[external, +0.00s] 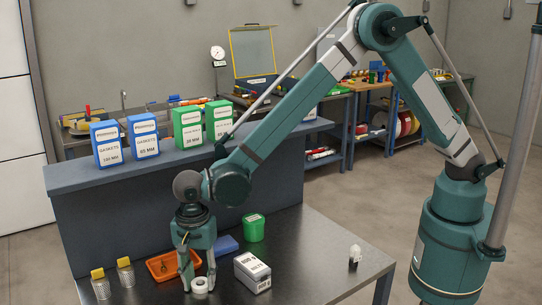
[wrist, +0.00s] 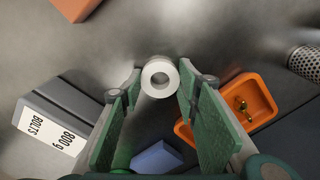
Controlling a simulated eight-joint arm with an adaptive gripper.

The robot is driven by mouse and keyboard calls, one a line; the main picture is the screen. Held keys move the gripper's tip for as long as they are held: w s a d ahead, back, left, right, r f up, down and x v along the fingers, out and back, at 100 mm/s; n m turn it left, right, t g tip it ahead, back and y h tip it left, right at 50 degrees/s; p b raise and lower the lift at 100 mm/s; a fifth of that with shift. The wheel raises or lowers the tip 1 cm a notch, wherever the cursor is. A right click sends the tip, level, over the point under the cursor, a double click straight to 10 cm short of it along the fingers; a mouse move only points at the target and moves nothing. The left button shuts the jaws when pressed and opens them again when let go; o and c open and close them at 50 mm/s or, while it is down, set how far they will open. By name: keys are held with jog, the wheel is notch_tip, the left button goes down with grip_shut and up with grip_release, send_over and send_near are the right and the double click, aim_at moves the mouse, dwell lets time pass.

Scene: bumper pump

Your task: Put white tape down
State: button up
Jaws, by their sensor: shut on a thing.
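The white tape (external: 200,285) is a small ring low at the fingertips of my gripper (external: 198,281), near the front edge of the dark table. In the wrist view, the tape (wrist: 160,77) sits between the two green finger pads of my gripper (wrist: 159,84), its round hole facing the camera. My gripper is shut on the tape and points down. The tape is at or very near the tabletop; I cannot tell whether it touches.
An orange tray (external: 153,267) lies just left of my gripper, and a bolts box (external: 252,273) stands right. Behind are a blue block (external: 227,244) and green tub (external: 254,229). Yellow-capped containers (external: 100,285) stand far left. The table's right side (external: 315,260) is mostly clear.

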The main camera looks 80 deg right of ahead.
aim_at(200, 283)
jog(key=o, duration=0.8)
jog(key=shift+c, duration=0.2)
notch_tip(200, 283, up, 12)
jog(key=shift+r+p, duration=0.15)
jog(key=shift+p, duration=0.25)
dwell(0.3)
